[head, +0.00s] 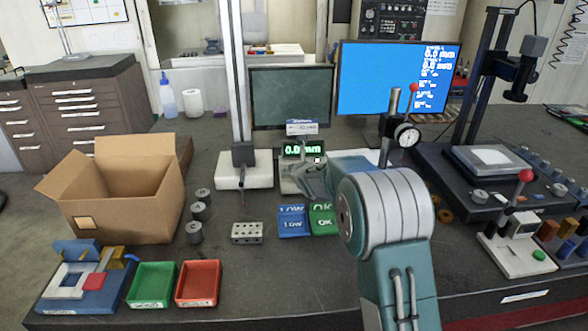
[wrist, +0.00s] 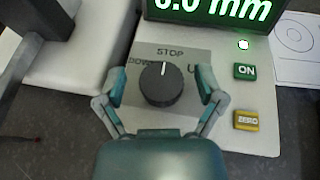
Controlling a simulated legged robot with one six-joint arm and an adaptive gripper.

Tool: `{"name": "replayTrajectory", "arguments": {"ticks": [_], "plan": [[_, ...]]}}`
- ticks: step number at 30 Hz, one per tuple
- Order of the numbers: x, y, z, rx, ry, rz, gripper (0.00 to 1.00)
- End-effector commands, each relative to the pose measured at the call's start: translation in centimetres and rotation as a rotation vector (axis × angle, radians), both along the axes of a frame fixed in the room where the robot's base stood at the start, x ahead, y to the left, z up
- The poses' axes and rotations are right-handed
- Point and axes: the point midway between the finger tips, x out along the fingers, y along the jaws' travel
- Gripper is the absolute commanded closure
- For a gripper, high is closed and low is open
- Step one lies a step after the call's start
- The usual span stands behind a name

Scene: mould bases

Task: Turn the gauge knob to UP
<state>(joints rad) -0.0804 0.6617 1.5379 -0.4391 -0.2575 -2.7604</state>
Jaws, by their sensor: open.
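The gauge knob (wrist: 160,84) is a round black dial in the wrist view. Its white mark points straight up at the STOP label. A DOWN label, partly covered by a finger, is on its left, and a U, the visible start of a label, is on its right. My gripper (wrist: 162,88) is open, with one teal finger on each side of the knob. Gaps show between the fingers and the knob. In the head view my gripper (head: 314,184) is at the gauge box (head: 288,184), and my arm hides the knob there.
A green display (wrist: 215,12) reading 0.0 mm stands above the knob. A green ON button (wrist: 245,72) and a yellow ZERO button (wrist: 246,120) are on its right. A white stand base (head: 245,170) is left of the box. Blue LOW (head: 293,222) and green OK (head: 323,220) trays lie in front.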

Motion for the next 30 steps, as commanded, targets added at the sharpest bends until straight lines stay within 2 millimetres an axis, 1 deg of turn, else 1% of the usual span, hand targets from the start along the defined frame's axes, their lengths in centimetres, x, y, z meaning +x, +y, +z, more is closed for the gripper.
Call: {"name": "replayTrajectory", "arguments": {"ticks": [5,21,25,30], "plan": [[-0.9,-0.2,0.5,0.000,-0.001,-0.001,0.13],[-9.0,-1.8,3.9,-0.001,-0.001,-0.001,0.13],[-10.2,-2.0,4.3,-0.001,0.001,-0.001,0.13],[-10.7,-2.0,4.4,0.000,0.002,0.000,0.13]]}}
